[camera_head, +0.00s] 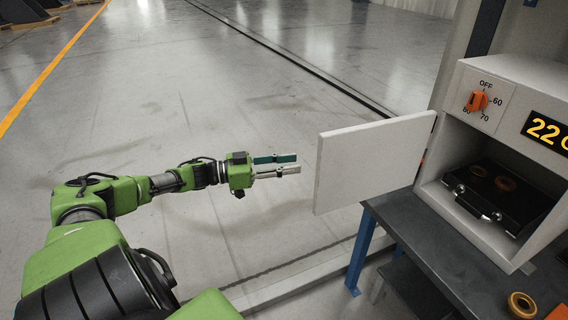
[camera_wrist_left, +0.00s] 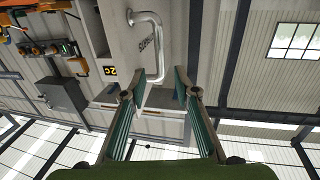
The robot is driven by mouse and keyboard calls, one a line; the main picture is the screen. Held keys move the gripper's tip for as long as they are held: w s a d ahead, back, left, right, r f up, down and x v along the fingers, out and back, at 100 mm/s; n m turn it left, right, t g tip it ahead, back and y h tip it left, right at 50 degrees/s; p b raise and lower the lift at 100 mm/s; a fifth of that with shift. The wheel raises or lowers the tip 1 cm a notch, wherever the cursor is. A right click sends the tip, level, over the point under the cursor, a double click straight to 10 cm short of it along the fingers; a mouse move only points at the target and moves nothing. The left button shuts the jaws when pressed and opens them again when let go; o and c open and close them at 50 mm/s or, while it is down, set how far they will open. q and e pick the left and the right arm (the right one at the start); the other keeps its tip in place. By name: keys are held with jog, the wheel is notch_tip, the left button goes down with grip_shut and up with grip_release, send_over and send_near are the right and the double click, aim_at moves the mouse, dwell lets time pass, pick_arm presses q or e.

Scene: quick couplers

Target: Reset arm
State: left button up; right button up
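My left arm comes in from the left in the head view. Its left gripper (camera_head: 298,163) is open and empty, with teal pads on the fingers. The fingertips point right, a small gap short of the white door panel (camera_head: 372,160) in the picture. The door stands swung open from the white oven-like box (camera_head: 527,75). In the left wrist view, my left gripper (camera_wrist_left: 159,84) has its fingers apart. A metal handle (camera_wrist_left: 150,17) on a pale panel shows beyond and between the fingertips. The handle is hidden in the head view. My right gripper is in no view.
The box holds a black tray (camera_head: 497,195) with ring parts, and stands on a dark table (camera_head: 440,262) with blue legs. An orange dial (camera_head: 477,101) is on its front. A ring (camera_head: 522,304) lies near the table's front. The floor around my left arm is clear.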

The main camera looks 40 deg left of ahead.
pick_arm(q)
jog(key=shift+s+a, duration=0.35)
jog(key=shift+s, duration=0.2)
jog(key=s+a+f+n+y, duration=0.15)
jog(key=f+y, duration=0.25)
jog(key=f, duration=0.7)
jog(key=s+a+f+n+y, duration=0.1)
jog(key=s+f+n+y, duration=0.15)
jog(key=f, duration=0.95)
jog(key=s+d+f+n+g+y, duration=0.15)
jog(key=s+f, duration=0.25)
jog(key=f, duration=0.4)
jog(key=s+d+f+g+y, duration=0.15)
jog(key=s+f, duration=0.25)
jog(key=f, duration=0.5)
jog(key=s+d+f+g+y, duration=0.1)
jog(key=s+d+f+g, duration=0.2)
jog(key=s+d+f, duration=0.4)
jog(key=s+d+f+g, duration=0.3)
jog(key=s+d+f, duration=0.1)
jog(key=s+f, duration=0.5)
jog(key=s+d+f+g, duration=0.2)
jog(key=s+d+f, duration=0.1)
jog(key=s+d, duration=0.5)
jog(key=s+d+f+m+g, duration=0.1)
jog(key=s+d+f+g, duration=0.2)
jog(key=s+d, duration=0.4)
jog(key=s, duration=0.3)
jog(key=shift+d+h, duration=0.35)
jog(key=shift+d, duration=0.05)
